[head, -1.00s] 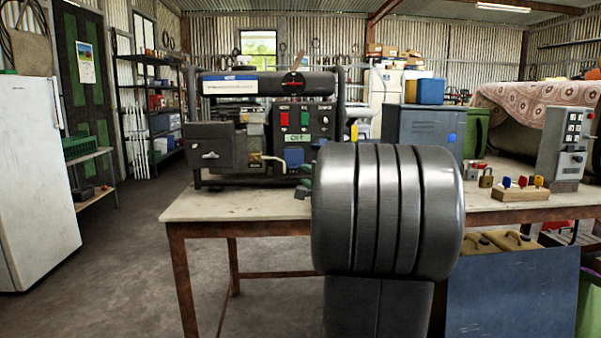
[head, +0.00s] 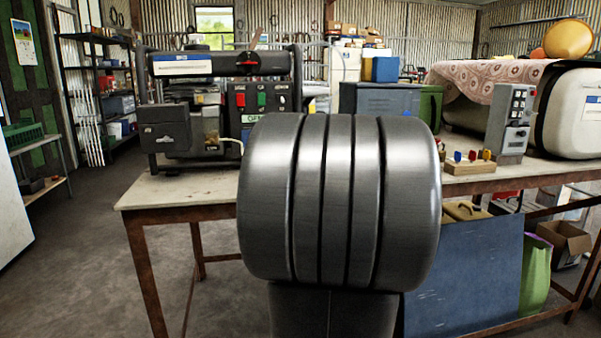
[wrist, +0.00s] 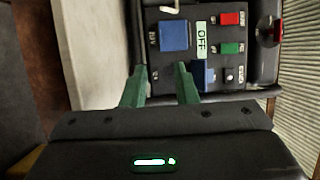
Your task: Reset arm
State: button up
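My gripper (wrist: 158,88) shows in the wrist view with two green fingers spread apart and nothing visible between them. Its fingertips lie in front of the machine's dark control panel (wrist: 205,14), but I cannot tell the gap. The panel shows sideways, with a blue square part, a label reading OFF (wrist: 202,40), a red button (wrist: 230,18) and a green button (wrist: 230,48). In the head view, the machine (head: 175,130) stands on the left part of the bench. My large grey arm link hides the gripper and part of the panel there.
The bench (head: 180,187) runs across the head view. A blue-grey box (head: 375,98), coloured padlocks on a wooden block (head: 470,167) and a grey control box (head: 513,120) stand right of my arm. A blue panel (head: 465,275) hangs below.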

jog(key=b+x, duration=0.1)
jog(key=x, duration=1.2)
jog(key=shift+a, duration=0.1)
jog(key=shift+s, duration=0.1)
jog(key=p+v, duration=0.1)
jog(key=v, duration=1.3)
jog(key=shift+r, duration=0.1)
jog(key=b+x, duration=0.1)
jog(key=x, duration=1.3)
jog(key=shift+f, duration=0.25)
jog(key=shift+r+p, duration=0.3)
jog(key=shift+p, duration=0.25)
jog(key=shift+s+r+g+p, duration=0.1)
jog(key=shift+r+g+p, duration=0.15)
jog(key=shift+p, duration=1.45)
jog(key=g+p, duration=0.1)
jog(key=p, duration=0.3)
jog(key=m+h+p, duration=0.1)
jog(key=p, duration=0.4)
jog(key=shift+s+r+g, duration=0.3)
jog(key=shift+s+g, duration=0.05)
jog(key=shift+s, duration=0.05)
